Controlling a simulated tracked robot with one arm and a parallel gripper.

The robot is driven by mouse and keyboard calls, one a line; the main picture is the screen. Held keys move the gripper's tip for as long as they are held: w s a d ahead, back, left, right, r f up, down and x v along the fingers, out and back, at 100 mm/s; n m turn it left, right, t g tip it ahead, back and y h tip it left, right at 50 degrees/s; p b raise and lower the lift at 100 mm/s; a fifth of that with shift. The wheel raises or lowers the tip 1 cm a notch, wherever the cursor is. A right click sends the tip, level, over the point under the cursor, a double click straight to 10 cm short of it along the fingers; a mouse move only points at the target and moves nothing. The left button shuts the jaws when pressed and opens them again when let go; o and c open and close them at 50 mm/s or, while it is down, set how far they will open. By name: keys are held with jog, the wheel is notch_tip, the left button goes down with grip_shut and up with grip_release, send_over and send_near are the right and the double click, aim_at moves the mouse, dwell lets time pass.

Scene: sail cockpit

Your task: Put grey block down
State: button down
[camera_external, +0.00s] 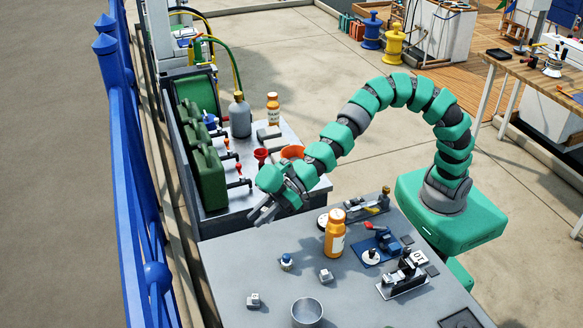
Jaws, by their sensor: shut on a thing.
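My gripper (260,214) is at the end of my green and grey arm, above the far left edge of the grey table (228,262). It is shut on the grey block, which is hard to tell from the grey fingers at this size. I cannot tell whether the block touches anything below it. Two small light grey pieces, one near the middle (326,276) and one at the front left (253,300), stand on the table, apart from my gripper.
An orange bottle (335,236) stands upright right of my gripper. A metal cup (307,312) is at the front. Blue (371,254) and black (404,274) devices stand at the right. A metal bench (300,146) with green canisters (205,165) lies behind. The table's left part is mostly clear.

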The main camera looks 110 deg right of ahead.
jog(key=shift+s+d+r+m+h, duration=0.15)
jog(key=shift+s+m+h, duration=0.45)
jog(key=shift+m+h, duration=0.3)
jog(key=s+d+r+m+h+p, duration=0.1)
jog(key=s+d+r+m+h, duration=0.1)
jog(key=s+m+h, duration=0.2)
jog(key=s+h, duration=0.2)
jog(key=s, duration=0.1)
jog(key=shift+d+m, duration=0.4)
jog(key=shift+r, duration=0.15)
jog(key=shift+f, duration=0.2)
